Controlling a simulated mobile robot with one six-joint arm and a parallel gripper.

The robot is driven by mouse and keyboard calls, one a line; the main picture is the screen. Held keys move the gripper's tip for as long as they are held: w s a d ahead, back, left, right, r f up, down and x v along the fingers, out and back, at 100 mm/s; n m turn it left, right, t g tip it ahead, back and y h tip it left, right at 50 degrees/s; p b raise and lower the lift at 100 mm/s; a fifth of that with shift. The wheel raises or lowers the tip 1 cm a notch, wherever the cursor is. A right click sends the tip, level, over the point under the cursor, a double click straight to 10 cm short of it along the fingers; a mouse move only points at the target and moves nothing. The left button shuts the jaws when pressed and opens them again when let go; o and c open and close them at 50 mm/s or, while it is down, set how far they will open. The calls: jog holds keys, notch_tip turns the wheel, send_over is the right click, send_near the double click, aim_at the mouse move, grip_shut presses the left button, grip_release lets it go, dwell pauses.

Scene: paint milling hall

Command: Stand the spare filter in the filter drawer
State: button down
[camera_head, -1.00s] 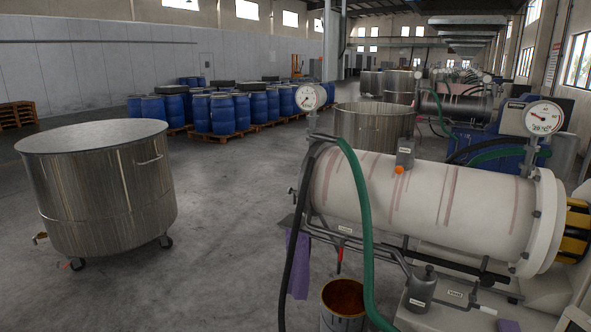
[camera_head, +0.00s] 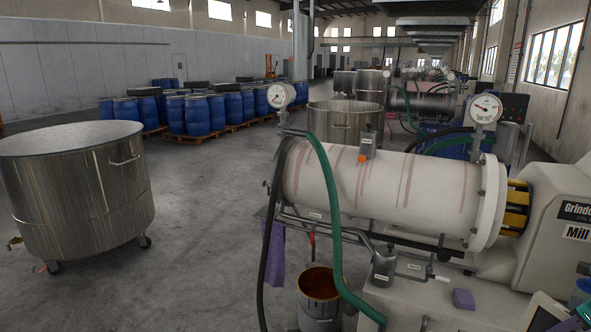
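I cannot make out a spare filter or a filter drawer in this view. My gripper is not in view. The nearest machine is a mill with a long white cylinder (camera_head: 385,188), lying level at centre right. A small grey canister (camera_head: 384,268) with a label hangs on the pipework under the cylinder. I cannot tell whether it bears on the filter.
A large steel tub (camera_head: 75,190) on castors stands at left. A bucket (camera_head: 320,300) with rusty-brown contents stands below the mill, by a green hose (camera_head: 333,225). Blue drums (camera_head: 197,115) on pallets stand behind. The grey floor between tub and mill is clear.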

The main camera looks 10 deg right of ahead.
aim_at(545, 321)
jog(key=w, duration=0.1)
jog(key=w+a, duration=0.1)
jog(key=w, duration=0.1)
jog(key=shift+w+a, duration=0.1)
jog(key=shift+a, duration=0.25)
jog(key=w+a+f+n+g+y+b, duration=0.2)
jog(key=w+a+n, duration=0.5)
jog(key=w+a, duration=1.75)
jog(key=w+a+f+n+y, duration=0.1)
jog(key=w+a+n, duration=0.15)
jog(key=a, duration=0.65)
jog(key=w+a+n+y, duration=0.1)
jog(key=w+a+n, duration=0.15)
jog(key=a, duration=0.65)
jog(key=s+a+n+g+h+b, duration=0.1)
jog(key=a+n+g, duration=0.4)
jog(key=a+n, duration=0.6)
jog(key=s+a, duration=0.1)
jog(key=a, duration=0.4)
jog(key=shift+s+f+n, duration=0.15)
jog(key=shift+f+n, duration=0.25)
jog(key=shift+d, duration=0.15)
